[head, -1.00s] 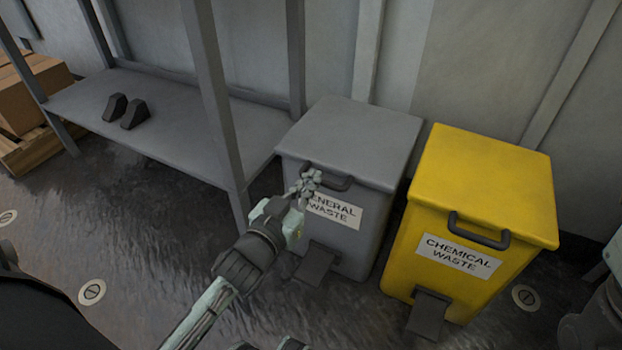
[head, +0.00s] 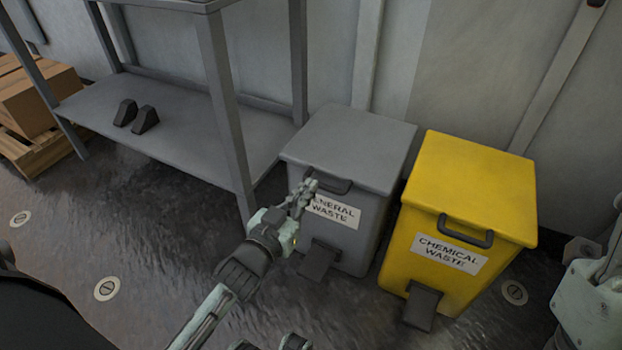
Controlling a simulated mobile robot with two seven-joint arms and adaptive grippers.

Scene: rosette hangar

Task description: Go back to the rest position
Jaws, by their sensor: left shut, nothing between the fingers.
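My left gripper (head: 304,188) is shut and empty. It is in front of the grey general waste bin (head: 352,140), overlapping the left part of its label and the area by its handle. I cannot tell whether it touches the bin. The bin's lid is closed. My right arm (head: 590,300) shows at the right edge, but its gripper is not in view.
A yellow chemical waste bin (head: 468,190) stands right of the grey bin, lid closed. A grey shelf unit (head: 190,140) stands at the left, with two dark wedges (head: 135,116) on it. Cardboard boxes (head: 40,98) sit on a pallet (head: 40,152). The floor in front is clear.

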